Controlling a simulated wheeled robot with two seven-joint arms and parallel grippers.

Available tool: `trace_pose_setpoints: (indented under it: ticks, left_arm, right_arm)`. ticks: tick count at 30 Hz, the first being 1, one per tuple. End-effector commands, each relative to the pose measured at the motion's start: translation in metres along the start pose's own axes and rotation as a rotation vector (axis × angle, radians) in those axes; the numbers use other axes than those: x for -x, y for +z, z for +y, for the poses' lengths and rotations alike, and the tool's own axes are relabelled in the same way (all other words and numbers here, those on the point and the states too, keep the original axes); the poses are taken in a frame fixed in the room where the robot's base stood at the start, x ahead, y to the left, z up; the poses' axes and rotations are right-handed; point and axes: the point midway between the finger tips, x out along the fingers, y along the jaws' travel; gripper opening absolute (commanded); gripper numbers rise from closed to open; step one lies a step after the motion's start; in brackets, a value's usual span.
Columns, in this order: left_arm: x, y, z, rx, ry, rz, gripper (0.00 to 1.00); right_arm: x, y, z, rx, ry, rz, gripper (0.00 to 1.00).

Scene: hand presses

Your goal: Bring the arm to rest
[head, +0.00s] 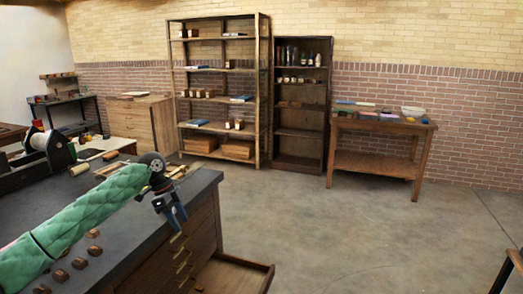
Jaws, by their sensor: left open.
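My left arm, in a green quilted sleeve, reaches in from the lower left over the dark-topped workbench (110,222). My left gripper (176,218) points down near the bench's right edge. It is open, and nothing shows between its fingers. My right gripper is not in view.
An open drawer (245,273) juts from the bench's right side, below the gripper. Small brown blocks (80,263) lie on the bench, and a dark press with spools (40,140) stands at its left. Shelves and a side table (385,125) line the brick wall.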

Motion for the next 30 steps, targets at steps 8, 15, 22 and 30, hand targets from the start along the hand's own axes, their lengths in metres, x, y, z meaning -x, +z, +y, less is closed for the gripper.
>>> trace_pose_setpoints:
  ticks: [8, 15, 22, 30]
  left_arm:
    - [0.003, 0.010, -0.016, 0.208, -0.122, -0.086, 0.44]
    - [0.034, 0.008, -0.034, 0.383, -0.360, -0.166, 0.44]
    - [0.082, -0.028, -0.050, 0.494, -0.652, -0.151, 0.44]
    - [0.080, -0.069, -0.047, 0.596, -0.896, -0.047, 0.44]
  right_arm:
    - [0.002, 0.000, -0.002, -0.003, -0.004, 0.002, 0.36]
    - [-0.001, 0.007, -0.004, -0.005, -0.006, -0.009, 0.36]
    - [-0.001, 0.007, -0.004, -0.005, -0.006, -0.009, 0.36]
    - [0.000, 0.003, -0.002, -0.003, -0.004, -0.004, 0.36]
